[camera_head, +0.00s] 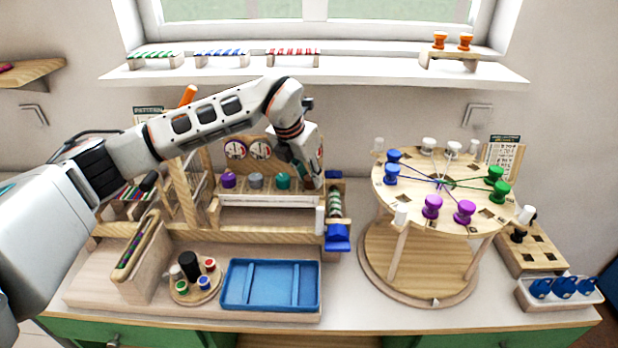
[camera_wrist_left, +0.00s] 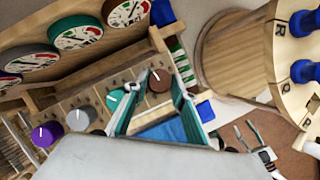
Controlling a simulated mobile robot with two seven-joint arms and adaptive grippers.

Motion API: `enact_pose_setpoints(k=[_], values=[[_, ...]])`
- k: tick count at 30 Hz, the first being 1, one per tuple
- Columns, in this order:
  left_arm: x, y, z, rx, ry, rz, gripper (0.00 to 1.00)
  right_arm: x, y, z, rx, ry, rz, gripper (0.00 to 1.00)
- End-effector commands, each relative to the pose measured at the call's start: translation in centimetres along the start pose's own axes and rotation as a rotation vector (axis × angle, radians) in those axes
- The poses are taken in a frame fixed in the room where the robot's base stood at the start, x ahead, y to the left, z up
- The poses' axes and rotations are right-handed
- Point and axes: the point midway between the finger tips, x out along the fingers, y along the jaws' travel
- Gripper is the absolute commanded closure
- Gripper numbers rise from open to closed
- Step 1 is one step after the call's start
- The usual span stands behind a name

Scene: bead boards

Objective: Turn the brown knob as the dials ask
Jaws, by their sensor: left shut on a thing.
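The brown knob (camera_wrist_left: 160,79) sits at the right end of a row on the wooden panel, with a pale pointer mark on its top. My left gripper (camera_wrist_left: 156,88) is shut on it, with one teal finger on each side.
Purple (camera_head: 228,180), grey (camera_head: 255,181) and teal (camera_head: 283,182) knobs stand left of my left gripper. A blue tray (camera_head: 270,306) lies in front. A round table (camera_head: 450,205) with colored spools stands to the right. A blue block (camera_head: 337,238) is close by on the right.

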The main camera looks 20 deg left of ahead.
Motion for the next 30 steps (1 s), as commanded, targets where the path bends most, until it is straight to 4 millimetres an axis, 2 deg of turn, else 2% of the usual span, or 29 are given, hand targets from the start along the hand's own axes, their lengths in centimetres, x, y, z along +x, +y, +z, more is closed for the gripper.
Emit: enact_pose_setpoints(k=[9, 19, 30], values=[[0.1, -0.2, 0.1, -0.215, -0.005, 0.092, 0.96, 0.8, -1.4, -1.7, 0.001, 0.059, -0.022, 0.6], [0.0, -0.2, 0.1, -0.374, -0.003, 0.156, 0.96, 1.4, -1.2, -0.4, -0.002, 0.046, -0.018, 0.6], [-0.1, -0.2, 0.2, -0.42, -0.003, 0.175, 0.96, 1.5, -1.2, 0.1, -0.003, 0.04, -0.017, 0.6]])
